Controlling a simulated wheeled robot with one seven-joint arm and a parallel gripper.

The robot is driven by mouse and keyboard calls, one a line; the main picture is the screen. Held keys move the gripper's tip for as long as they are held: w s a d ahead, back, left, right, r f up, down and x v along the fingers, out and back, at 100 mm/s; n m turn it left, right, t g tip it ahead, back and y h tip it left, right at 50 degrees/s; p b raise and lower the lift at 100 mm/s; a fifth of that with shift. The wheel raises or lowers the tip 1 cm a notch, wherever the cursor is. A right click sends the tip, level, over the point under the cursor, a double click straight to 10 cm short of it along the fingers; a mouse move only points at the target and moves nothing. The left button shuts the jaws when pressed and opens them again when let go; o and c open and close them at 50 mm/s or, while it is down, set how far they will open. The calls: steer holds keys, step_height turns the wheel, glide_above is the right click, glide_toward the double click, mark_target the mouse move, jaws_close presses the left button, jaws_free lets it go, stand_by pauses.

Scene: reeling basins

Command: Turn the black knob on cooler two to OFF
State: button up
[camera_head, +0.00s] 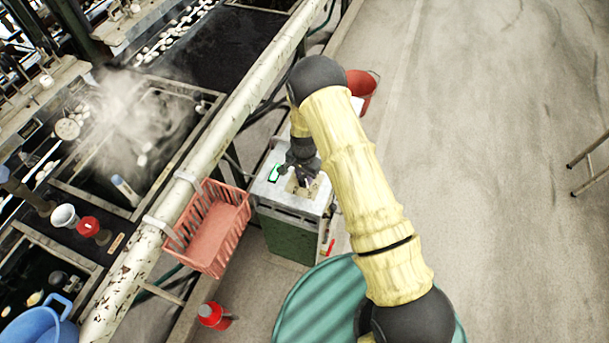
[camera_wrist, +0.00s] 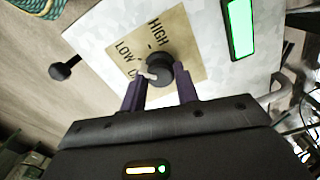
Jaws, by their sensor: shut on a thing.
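The cooler (camera_head: 288,232) is a dark green box with a pale top, standing on the floor below my arm. In the wrist view a tan label plate (camera_wrist: 187,32) on its pale panel reads HIGH, LOW and a word starting with O, partly hidden. The black knob (camera_wrist: 159,66) sits on this plate with a pale pointer toward the lower left, near LOW and the O word; its exact setting is unclear. My gripper (camera_wrist: 160,88) is shut on the knob, one dark finger on each side. In the head view my gripper (camera_head: 303,180) covers the knob.
A lit green display (camera_wrist: 239,28) is beside the plate. A black ball-ended part (camera_wrist: 64,71) sticks out at the panel's edge. A red basket (camera_head: 216,232) hangs left of the cooler by a long pipe (camera_head: 240,98). A red bucket (camera_head: 362,88) stands behind. Open floor lies right.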

mark_target(305, 177)
steer(key=n+b, duration=0.1)
steer(key=n, duration=0.3)
steer(key=shift+n+b, duration=0.45)
steer(key=shift+n, duration=1.75)
steer(key=o, duration=1)
steer(key=shift+c, duration=0.2)
steer(key=shift+r, duration=0.1)
step_height(305, 177, up, 17)
steer(key=shift+r+b, duration=0.15)
steer(key=shift+b, duration=0.15)
